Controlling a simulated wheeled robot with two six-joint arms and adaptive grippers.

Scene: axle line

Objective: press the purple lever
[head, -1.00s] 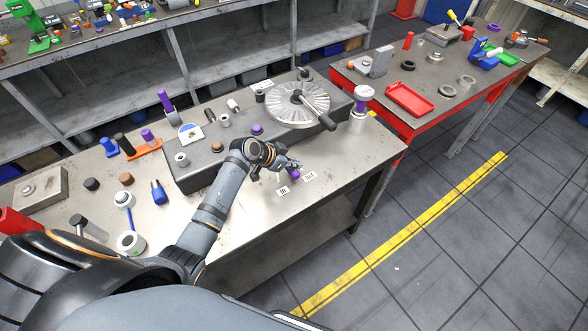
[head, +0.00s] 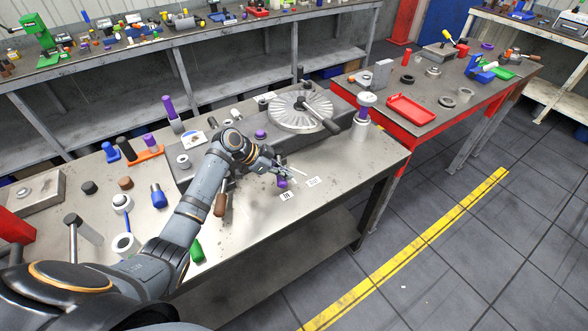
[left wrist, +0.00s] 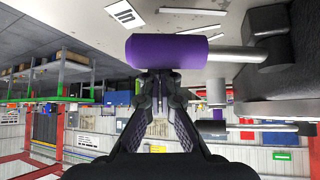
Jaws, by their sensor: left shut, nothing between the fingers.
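The purple lever (head: 283,182) is at the front of the grey bench, partly hidden behind my left gripper in the head view. In the left wrist view its purple handle (left wrist: 166,50) lies level on a metal rod that runs right into a dark block (left wrist: 283,50). My left gripper (head: 279,173) is shut and empty. Its fingertips (left wrist: 160,84) are right at the handle's side in the left wrist view; I cannot tell whether they touch. My right gripper is out of view.
Two white labels (head: 287,196) (head: 313,182) lie beside the lever. A round ribbed plate (head: 297,115) with a dark handle stands behind. A purple knob (head: 260,134) is on the dark base. A brown-handled tool (head: 221,204) is under my forearm.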

